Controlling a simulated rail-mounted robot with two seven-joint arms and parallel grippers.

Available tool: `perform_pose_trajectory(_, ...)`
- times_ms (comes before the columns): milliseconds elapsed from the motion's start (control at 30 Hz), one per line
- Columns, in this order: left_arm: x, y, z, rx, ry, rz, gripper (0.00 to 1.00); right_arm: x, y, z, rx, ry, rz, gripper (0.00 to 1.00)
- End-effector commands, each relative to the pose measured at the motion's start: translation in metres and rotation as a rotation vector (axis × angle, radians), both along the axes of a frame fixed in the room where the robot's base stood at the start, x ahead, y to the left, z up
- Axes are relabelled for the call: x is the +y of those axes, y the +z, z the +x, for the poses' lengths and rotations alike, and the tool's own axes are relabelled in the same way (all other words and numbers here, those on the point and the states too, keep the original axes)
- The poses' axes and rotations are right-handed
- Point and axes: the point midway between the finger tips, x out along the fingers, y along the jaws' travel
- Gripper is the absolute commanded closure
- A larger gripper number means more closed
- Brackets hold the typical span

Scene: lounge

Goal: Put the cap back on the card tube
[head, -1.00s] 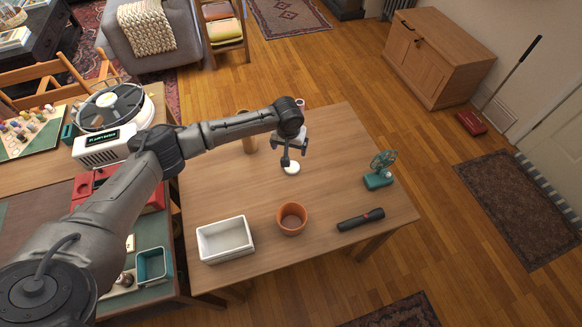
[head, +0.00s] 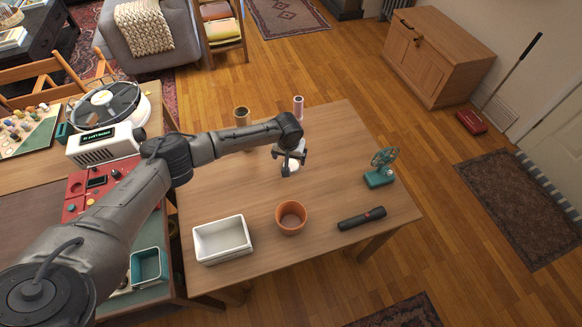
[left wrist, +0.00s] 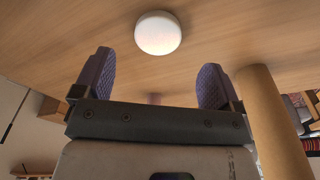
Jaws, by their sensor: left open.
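The white round cap (head: 291,166) lies on the wooden table; it also shows in the left wrist view (left wrist: 158,33), beyond the fingertips and apart from them. My left gripper (head: 294,163) is open and empty, close over the cap, and partly covers it in the head view. In the left wrist view its two fingers (left wrist: 155,62) are spread wide, with the cap's position between them. The brown card tube (head: 241,115) stands upright toward the back left; my arm hides its lower part. It also shows in the left wrist view (left wrist: 272,115), right of the fingers. My right gripper is out of view.
A pinkish tube (head: 298,103) stands at the table's back edge. A terracotta pot (head: 291,228), a white tray (head: 197,243), a black flashlight (head: 361,218) and a green fan (head: 379,178) stand or lie nearer the front and right. The table's middle is mostly clear.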

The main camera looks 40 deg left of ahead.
Motion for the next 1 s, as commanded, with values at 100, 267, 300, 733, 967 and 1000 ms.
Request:
perform_pose_trajectory(100,0.000,-0.002,0.001,-0.001,0.000,0.000,0.10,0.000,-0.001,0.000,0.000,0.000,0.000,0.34)
perform_pose_trajectory(267,0.000,-0.002,0.001,-0.001,0.000,0.000,0.10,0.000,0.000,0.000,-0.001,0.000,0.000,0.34)
perform_pose_trajectory(300,0.000,-0.002,0.001,-0.001,0.000,0.000,0.10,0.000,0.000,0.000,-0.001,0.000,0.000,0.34)
perform_pose_trajectory(733,0.000,-0.044,0.007,0.000,0.002,0.000,0.10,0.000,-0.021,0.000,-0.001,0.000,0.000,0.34)
perform_pose_trajectory(967,0.002,-0.054,0.008,-0.001,0.001,0.000,0.10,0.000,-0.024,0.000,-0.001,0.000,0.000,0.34)
perform_pose_trajectory(1000,0.002,-0.054,0.008,-0.001,0.001,0.000,0.10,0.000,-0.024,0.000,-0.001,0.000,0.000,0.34)
